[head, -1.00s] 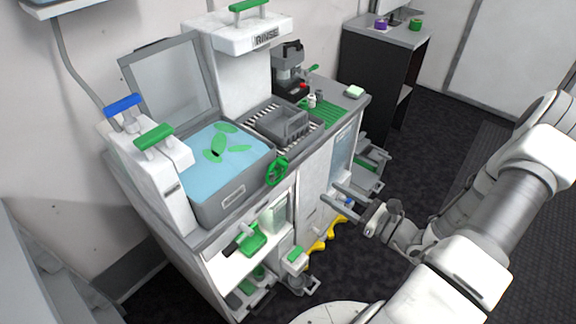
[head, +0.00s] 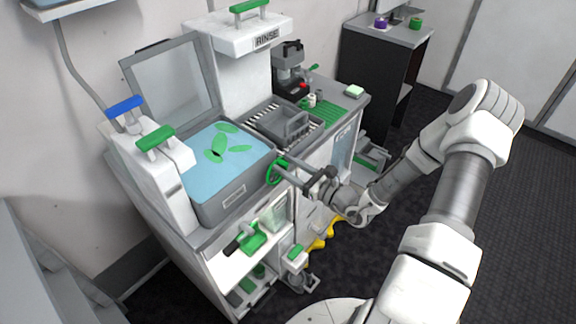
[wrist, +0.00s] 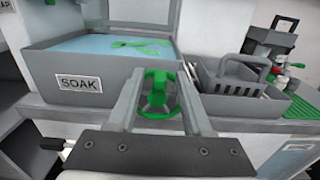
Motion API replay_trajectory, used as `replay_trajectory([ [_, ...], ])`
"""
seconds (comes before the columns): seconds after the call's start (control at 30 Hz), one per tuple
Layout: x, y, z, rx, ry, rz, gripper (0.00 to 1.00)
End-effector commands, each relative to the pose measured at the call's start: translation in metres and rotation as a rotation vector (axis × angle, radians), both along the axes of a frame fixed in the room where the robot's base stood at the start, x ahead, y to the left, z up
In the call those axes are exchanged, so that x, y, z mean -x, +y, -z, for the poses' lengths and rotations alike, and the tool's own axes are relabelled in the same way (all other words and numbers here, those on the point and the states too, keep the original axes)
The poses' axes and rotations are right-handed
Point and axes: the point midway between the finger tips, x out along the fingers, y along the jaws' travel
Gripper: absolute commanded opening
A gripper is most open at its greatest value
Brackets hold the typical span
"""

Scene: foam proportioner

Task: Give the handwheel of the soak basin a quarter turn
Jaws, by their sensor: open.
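My gripper (head: 281,164) is open. In the wrist view its two fingers (wrist: 160,75) stand on the left and right of the handwheel, with the wheel between them. I cannot tell whether they touch it.
A grey basket (head: 292,124) sits on a rack right of the basin. A RINSE unit (head: 262,40) stands behind, with a coffee-machine-like device (head: 290,75) to its right. Shelves with green-handled items (head: 252,240) lie below. The floor at right is clear.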

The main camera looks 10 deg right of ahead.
Motion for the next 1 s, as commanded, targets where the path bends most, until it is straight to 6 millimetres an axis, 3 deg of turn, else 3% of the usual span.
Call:
replay_trajectory([
  [0.17, 0.0001, -0.0001, 0.0001, 0.000, 0.000, 0.000, 0.50],
  [0.43, 0.0003, -0.0002, 0.0001, 0.000, 0.000, 0.000, 0.01],
  [1.0, 0.0025, 0.0025, 0.0011, 0.050, -0.036, -0.001, 0.00],
])
